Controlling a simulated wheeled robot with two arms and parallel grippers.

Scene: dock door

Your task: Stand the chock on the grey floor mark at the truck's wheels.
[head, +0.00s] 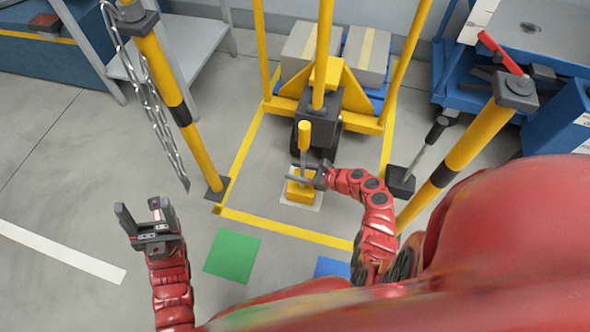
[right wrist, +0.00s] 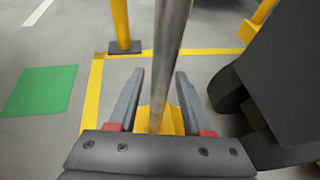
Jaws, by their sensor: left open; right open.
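The yellow chock (head: 299,192) stands upright on the light grey floor mark (head: 317,205), in front of the truck's black wheels (head: 329,142). The mark's edge shows around the chock's near and right sides. Its upright handle (head: 304,136) has a yellow grip; the metal stem (right wrist: 172,50) rises between my right fingers in the right wrist view. My right gripper (head: 305,172) is open, its fingers on either side of the stem, with gaps visible. The chock's base (right wrist: 172,122) is partly hidden by the gripper. My left gripper (head: 139,212) is open and empty over the floor at left.
Yellow posts stand at left (head: 180,100) and right (head: 465,150); a chain (head: 150,95) hangs from the left one. Yellow tape (head: 285,227) outlines the truck's bay. A green floor square (head: 232,256) and blue square (head: 332,267) lie nearer. A blue cart (head: 470,85) is at right.

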